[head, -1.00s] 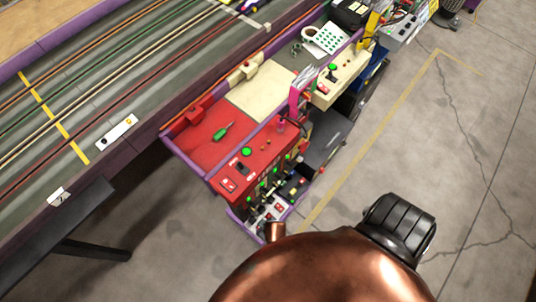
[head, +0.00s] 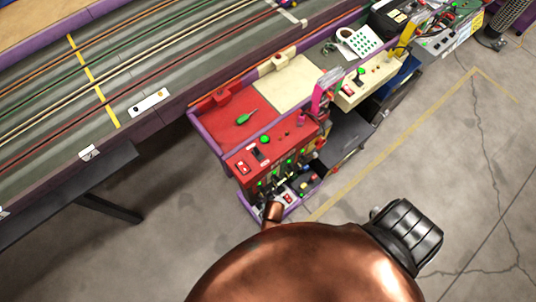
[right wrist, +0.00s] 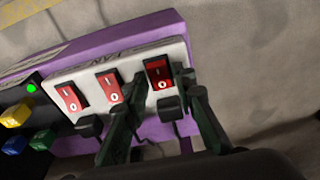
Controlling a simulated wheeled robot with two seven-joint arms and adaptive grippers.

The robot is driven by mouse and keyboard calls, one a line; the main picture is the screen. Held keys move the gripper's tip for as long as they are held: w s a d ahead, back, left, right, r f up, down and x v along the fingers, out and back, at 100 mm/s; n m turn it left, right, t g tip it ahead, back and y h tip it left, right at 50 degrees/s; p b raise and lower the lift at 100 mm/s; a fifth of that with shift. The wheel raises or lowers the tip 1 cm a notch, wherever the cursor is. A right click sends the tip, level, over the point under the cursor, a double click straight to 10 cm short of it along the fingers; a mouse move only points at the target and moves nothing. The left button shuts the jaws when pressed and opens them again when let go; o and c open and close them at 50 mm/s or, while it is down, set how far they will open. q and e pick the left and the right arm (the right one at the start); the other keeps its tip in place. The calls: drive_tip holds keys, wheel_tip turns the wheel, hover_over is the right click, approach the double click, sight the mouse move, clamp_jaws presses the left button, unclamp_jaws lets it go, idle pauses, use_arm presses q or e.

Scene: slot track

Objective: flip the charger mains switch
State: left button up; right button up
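A white power strip (right wrist: 80,72) with red rocker switches lies in a purple tray (right wrist: 165,28) in the right wrist view. The rightmost rocker (right wrist: 158,73) looks darker red than the middle rocker (right wrist: 109,87) and the left rocker (right wrist: 70,97). I cannot tell from labels which is the charger's. My right gripper (right wrist: 163,82) is open, its dark fingertips on either side of the rightmost rocker; contact is unclear. A black plug (right wrist: 171,106) sits below that rocker. In the head view the strip (head: 287,198) is small and partly hidden by my copper-coloured arm. My left gripper is not in view.
A red control panel (head: 276,153) stands just behind the strip, with cables hanging before it. A cream panel (head: 367,84) is farther right. Yellow and blue plugs (right wrist: 15,117) sit left of the strip. The slot track (head: 60,120) fills the upper left; open floor lies right.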

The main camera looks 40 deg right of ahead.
drive_tip(key=shift+o, duration=1.1)
wheel_tip(320, 180, up, 12)
drive_tip(key=s, duration=0.1)
drive_tip(key=shift+s, duration=0.35)
drive_tip(key=shift+f, duration=0.1)
use_arm(q)
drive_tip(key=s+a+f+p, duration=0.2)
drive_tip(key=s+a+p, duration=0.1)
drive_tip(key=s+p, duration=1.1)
drive_tip(key=p, duration=0.5)
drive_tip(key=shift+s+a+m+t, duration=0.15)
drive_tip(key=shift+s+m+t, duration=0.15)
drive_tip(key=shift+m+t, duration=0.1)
use_arm(e)
drive_tip(key=s+d+f, duration=0.3)
drive_tip(key=s+d, duration=0.2)
drive_tip(key=s, duration=0.7)
drive_tip(key=s+d+f, duration=0.3)
drive_tip(key=s+d, duration=0.3)
drive_tip(key=s, duration=0.6)
drive_tip(key=s+d+f+n+g, duration=0.1)
drive_tip(key=s+d+f, duration=0.2)
drive_tip(key=s, duration=0.9)
drive_tip(key=d, duration=0.3)
drive_tip(key=shift+s+d+f, duration=0.15)
drive_tip(key=shift+f, duration=0.2)
